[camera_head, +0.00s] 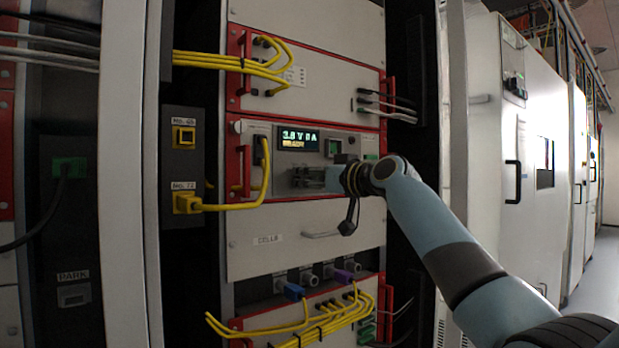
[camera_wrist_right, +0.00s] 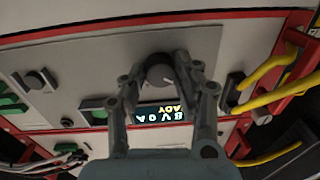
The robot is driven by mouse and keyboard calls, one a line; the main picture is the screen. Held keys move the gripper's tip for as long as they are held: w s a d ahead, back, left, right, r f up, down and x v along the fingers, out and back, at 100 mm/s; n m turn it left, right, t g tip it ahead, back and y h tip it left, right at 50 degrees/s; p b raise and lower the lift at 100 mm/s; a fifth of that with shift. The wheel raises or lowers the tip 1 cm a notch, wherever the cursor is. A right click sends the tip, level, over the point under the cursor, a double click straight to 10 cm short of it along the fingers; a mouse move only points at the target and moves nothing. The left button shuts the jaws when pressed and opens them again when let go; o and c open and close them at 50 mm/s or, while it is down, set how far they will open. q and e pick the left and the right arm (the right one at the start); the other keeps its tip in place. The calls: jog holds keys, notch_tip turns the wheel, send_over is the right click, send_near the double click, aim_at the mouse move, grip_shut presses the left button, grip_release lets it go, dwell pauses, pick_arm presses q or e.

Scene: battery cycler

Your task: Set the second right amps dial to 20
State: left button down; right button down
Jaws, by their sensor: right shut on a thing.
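My right gripper (camera_head: 306,178) reaches in from the right to the front of the cycler unit (camera_head: 347,138) with the lit display. In the right wrist view, the gripper (camera_wrist_right: 161,76) has its two fingers closed around a round dark dial (camera_wrist_right: 159,71) with a pale mark on its face. In the head view that dial is hidden behind the gripper. The display (camera_head: 298,139) shows a green line that seems to read 3.8 V 0 A, with a yellow line below; it shows upside down in the wrist view (camera_wrist_right: 160,114). My left gripper is not in view.
Another dial (camera_wrist_right: 36,80) sits apart on the same panel. A yellow cable (camera_head: 264,176) runs down beside the red handle (camera_head: 245,157) at left. A drawer marked CELLS (camera_head: 268,239) is below, and yellow cables (camera_head: 263,67) cross the unit above.

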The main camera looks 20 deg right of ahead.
jog(key=m+p, duration=0.1)
jog(key=m, duration=0.3)
jog(key=shift+p, duration=0.35)
jog(key=m+p, duration=0.2)
jog(key=m, duration=0.2)
jog(key=m+p, duration=0.2)
jog(key=m, duration=0.1)
jog(key=shift+m+t, duration=0.3)
jog(key=shift+m+p, duration=1.05)
jog(key=shift+m, duration=0.75)
jog(key=shift+f+h, duration=0.1)
jog(key=shift+h, duration=0.2)
jog(key=c, duration=1)
grip_release()
jog(key=shift+o, duration=0.2)
jog(key=shift+s, duration=0.1)
